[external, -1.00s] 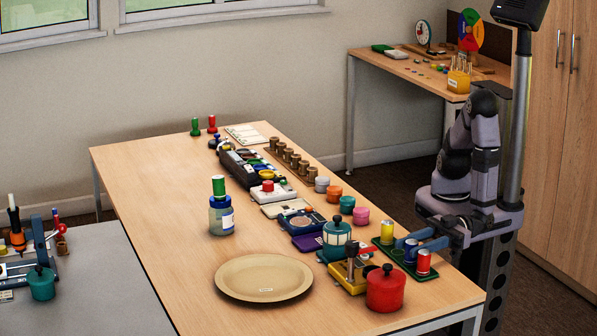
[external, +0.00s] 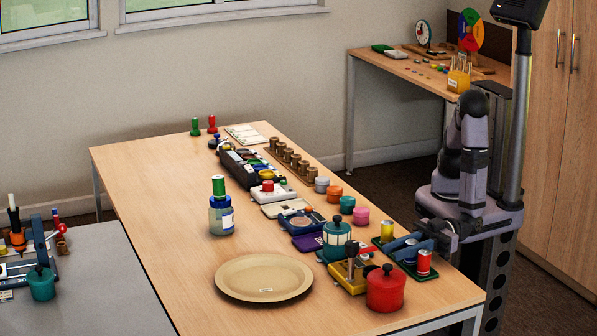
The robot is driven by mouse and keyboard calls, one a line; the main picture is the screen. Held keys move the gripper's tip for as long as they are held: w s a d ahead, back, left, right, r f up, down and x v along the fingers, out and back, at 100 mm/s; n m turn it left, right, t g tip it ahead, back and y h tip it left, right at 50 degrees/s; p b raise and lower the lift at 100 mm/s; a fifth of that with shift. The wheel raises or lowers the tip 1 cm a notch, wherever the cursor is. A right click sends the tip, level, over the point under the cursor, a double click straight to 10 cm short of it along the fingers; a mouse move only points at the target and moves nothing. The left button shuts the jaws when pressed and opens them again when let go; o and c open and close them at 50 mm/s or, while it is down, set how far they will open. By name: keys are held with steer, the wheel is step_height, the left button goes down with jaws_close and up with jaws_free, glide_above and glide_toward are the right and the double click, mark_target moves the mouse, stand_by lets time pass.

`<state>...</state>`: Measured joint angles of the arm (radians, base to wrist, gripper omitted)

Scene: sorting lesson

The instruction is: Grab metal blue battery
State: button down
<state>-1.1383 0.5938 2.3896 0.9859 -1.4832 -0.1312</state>
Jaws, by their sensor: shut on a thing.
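A green tray (external: 428,277) lies at the right edge of the long table. A yellow battery (external: 387,231) and a red battery (external: 424,262) stand upright on it. My gripper (external: 405,246) is low over the tray, between these two. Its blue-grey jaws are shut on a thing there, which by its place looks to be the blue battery. The jaws hide most of it, and I cannot tell whether it is lifted off the tray.
A red lidded pot (external: 386,291), a yellow-based device (external: 349,275) and a teal pot (external: 337,237) stand close in front of the tray. Small coloured pots line the edge behind it. A tan plate (external: 264,277) lies nearer the middle. The table's left part is clear.

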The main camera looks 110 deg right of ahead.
step_height(320, 180, up, 10)
steer(key=p, duration=0.2)
stand_by(0.4)
